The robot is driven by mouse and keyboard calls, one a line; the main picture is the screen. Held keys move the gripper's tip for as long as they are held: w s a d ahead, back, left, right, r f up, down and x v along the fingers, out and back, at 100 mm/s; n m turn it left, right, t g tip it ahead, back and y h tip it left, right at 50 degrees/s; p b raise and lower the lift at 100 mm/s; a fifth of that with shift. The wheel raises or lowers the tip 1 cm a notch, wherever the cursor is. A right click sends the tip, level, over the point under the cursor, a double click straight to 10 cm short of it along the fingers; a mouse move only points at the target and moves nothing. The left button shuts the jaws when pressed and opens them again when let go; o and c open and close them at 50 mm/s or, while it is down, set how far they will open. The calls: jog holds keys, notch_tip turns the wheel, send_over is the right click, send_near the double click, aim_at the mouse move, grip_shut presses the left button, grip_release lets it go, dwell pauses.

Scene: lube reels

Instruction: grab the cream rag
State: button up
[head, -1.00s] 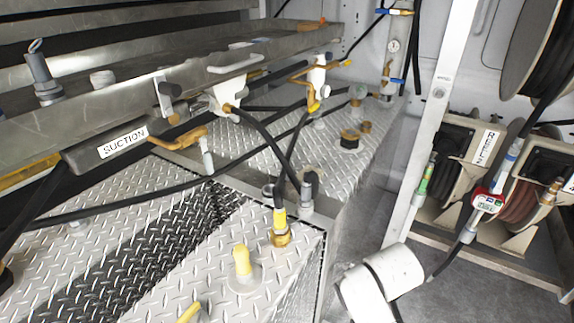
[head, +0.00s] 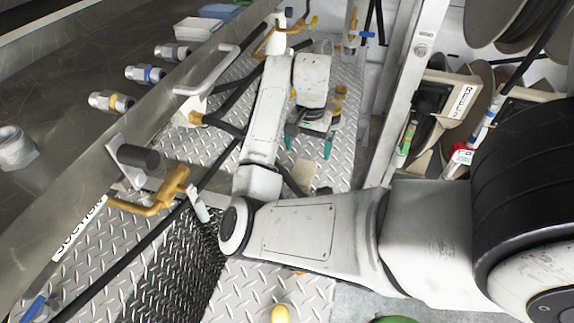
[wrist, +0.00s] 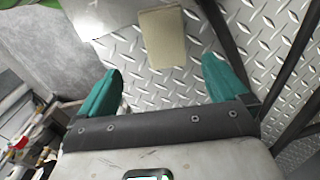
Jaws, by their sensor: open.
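The cream rag (head: 304,173) is a small flat beige rectangle on the diamond-plate deck in the head view, just below and near my gripper (head: 308,141). In the wrist view the rag (wrist: 162,38) lies flat at the upper middle, ahead of the fingertips and roughly centred between them. My gripper (wrist: 161,65) has its two teal fingers spread wide with nothing between them. I cannot tell the exact height of the fingers above the plate.
Black hoses (wrist: 224,32) run beside the rag at the right in the wrist view. A metal shelf with a brass-handled valve (head: 165,192) stands left of my arm. A white upright post (head: 405,95) and hose reels (head: 440,110) stand at the right.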

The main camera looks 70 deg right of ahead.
jog(key=b, duration=0.1)
send_over(303, 172)
jog(key=f, duration=0.5)
jog(key=shift+s+d+f, duration=0.1)
jog(key=shift+s+d, duration=0.1)
jog(key=shift+s, duration=0.1)
jog(key=shift+w+a+f+p, duration=0.15)
jog(key=shift+f+p, duration=0.1)
jog(key=shift+f, duration=1.05)
jog(key=shift+w+a+f+p, duration=0.1)
jog(key=shift+w+f+p, duration=0.1)
jog(key=shift+f, duration=1.1)
jog(key=c, duration=1.1)
jog(key=shift+o, duration=0.2)
jog(key=shift+d+r, duration=0.1)
